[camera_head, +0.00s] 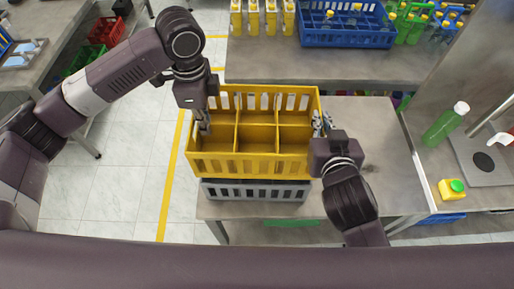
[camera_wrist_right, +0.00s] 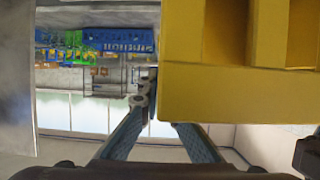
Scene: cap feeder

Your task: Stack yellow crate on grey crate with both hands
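The yellow crate (camera_head: 255,165), with several compartments that look empty, is directly over the grey crate (camera_head: 255,190) on the near table. Only the grey crate's front shows below it; whether the two touch cannot be told. My left gripper (camera_head: 205,125) is at the yellow crate's left wall, with fingers down over it, and appears shut on it. My right gripper (camera_head: 322,122) is at the right wall and appears shut on it. In the right wrist view, the yellow crate (camera_wrist_right: 240,95) fills the right side and hides one finger of the right gripper (camera_wrist_right: 160,100).
The near table (camera_head: 375,150) has free room to the right. Behind it, a workbench (camera_head: 270,65) bears a blue crate (camera_head: 345,35) and yellow and green bottles.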

